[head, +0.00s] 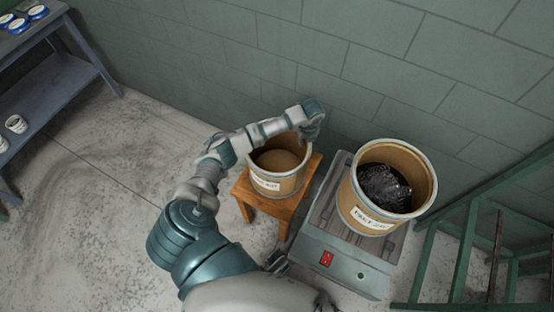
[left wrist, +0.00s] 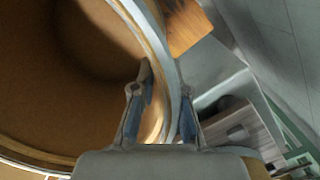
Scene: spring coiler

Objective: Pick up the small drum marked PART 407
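The small drum (head: 290,187) is tan with a pale rim and stands upright on a wooden stool. It is open at the top and looks empty. Its white label (head: 265,183) is too small to read surely. My left gripper (head: 311,134) is at the drum's right rim, with the arm reaching across its top. In the left wrist view, the fingers (left wrist: 165,95) straddle the rim (left wrist: 170,70), one inside and one outside. They look apart, with a gap on the inner side. My right gripper is out of view.
A larger drum (head: 350,200) with black contents stands on a grey machine (head: 345,263) with a red switch, close right of the stool (head: 245,190). A block wall (head: 330,60) is close behind. A green frame (head: 465,245) stands right, a shelf (head: 65,75) far left. The left floor is clear.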

